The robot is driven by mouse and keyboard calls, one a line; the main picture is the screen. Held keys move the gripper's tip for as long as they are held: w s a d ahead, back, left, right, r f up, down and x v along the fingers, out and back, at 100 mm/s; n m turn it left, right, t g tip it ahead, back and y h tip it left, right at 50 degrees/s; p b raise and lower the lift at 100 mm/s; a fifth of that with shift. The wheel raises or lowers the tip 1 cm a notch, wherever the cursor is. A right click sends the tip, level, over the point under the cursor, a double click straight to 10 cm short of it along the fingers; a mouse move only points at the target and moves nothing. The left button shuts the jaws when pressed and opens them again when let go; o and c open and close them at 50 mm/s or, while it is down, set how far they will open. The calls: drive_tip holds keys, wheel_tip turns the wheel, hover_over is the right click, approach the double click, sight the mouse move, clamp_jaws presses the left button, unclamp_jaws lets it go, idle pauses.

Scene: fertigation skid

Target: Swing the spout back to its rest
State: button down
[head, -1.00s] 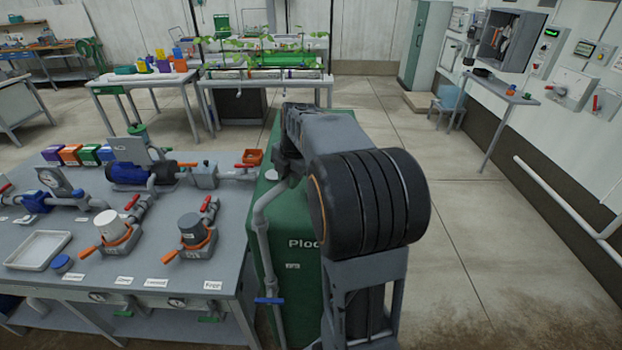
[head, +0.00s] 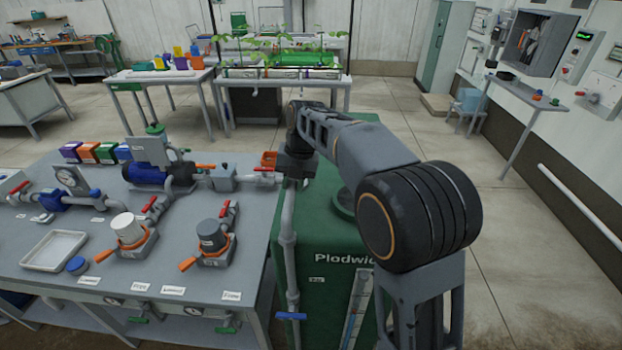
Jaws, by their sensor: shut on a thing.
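The grey pipe that appears to be the spout (head: 289,225) rises along the left side of the green tank (head: 335,236), with a blue handle (head: 291,316) low on it. My gripper (head: 294,172) is at the top of this pipe, pointing down. It looks shut on the spout's upper end, but the wrist hides the fingertips and most of the held part. The spout's free end and its rest cannot be made out.
The grey bench (head: 120,270) on the left holds a blue pump (head: 148,176), valves with orange handles and a white tray (head: 54,250). Open floor (head: 525,230) lies to the right.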

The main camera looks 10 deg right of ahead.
drive_tip(key=shift+a+r, duration=0.15)
idle(0.3)
drive_tip(key=c, duration=1.1)
unclamp_jaws()
drive_tip(key=shift+a, duration=0.2)
drive_tip(key=shift+o, duration=0.9)
drive_tip(key=shift+d, duration=0.1)
drive_tip(key=shift+d, duration=0.1)
drive_tip(key=shift+w+r, duration=0.1)
wheel_tip(320, 180, up, 13)
drive_tip(key=d, duration=0.2)
drive_tip(key=shift+s+d, duration=0.3)
